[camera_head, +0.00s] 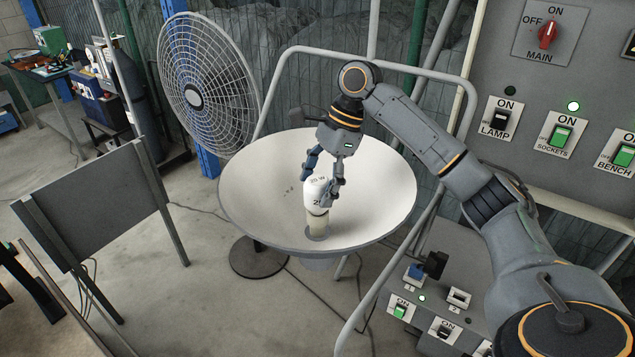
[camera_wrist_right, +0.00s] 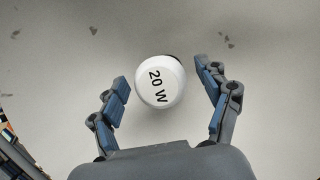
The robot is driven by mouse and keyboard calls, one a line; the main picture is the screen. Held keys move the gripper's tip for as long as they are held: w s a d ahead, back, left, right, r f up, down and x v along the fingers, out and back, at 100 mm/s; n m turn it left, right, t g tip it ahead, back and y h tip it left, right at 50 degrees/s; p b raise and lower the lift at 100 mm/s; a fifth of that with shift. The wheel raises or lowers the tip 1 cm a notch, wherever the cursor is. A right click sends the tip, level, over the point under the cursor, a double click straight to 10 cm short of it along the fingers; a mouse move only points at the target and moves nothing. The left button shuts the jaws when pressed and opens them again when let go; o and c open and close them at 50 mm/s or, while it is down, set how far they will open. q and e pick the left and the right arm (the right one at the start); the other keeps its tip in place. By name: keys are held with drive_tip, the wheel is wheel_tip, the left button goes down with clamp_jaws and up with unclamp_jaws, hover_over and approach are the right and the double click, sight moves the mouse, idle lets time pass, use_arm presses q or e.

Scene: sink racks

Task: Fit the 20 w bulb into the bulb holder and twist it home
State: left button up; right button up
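The white 20 W bulb (camera_head: 317,188) stands upright at the bottom of the white dish (camera_head: 385,190), on the pale bulb holder (camera_head: 318,222). I cannot tell how deep it sits in the holder. My right gripper (camera_head: 316,192) comes down from above with its fingers on both sides of the bulb. In the right wrist view the gripper (camera_wrist_right: 162,78) is open, with a gap between each finger and the bulb (camera_wrist_right: 160,82). The "20 W" print faces the wrist camera. My left gripper is not in view.
A grey pipe frame (camera_head: 290,50) rises behind the dish. A large caged fan (camera_head: 210,85) stands at its left, and a grey panel (camera_head: 95,205) further left. A switch panel (camera_head: 580,90) is at the right, with a lower switch box (camera_head: 435,300) beneath.

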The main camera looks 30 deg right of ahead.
drive_tip(key=v, duration=1.2)
drive_tip(key=shift+a, duration=0.1)
idle(0.5)
